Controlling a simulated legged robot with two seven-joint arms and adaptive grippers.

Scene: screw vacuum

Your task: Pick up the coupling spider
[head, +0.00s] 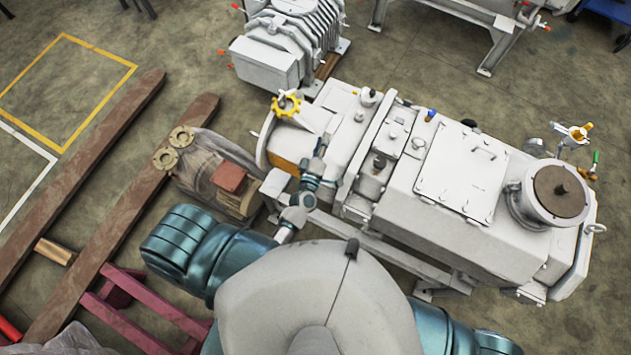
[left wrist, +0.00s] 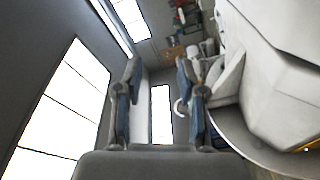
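A yellow toothed ring (head: 286,105), which looks like the coupling spider, sits at the upper left end of the white vacuum machine in the head view. My left gripper (head: 322,146) is over the near left part of the machine, to the right of and nearer than the yellow ring, and apart from it. In the left wrist view my left gripper (left wrist: 158,75) has its two fingers spread with nothing between them. The ring does not show in the left wrist view. My right gripper is not in view.
The white vacuum machine (head: 410,245) fills the middle and right. A motor-like unit (head: 230,180) stands left of it, near long brown beams (head: 110,215). Another grey machine (head: 268,62) stands behind. Open floor (head: 180,45) lies at upper left. Tall windows (left wrist: 60,110) show in the wrist view.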

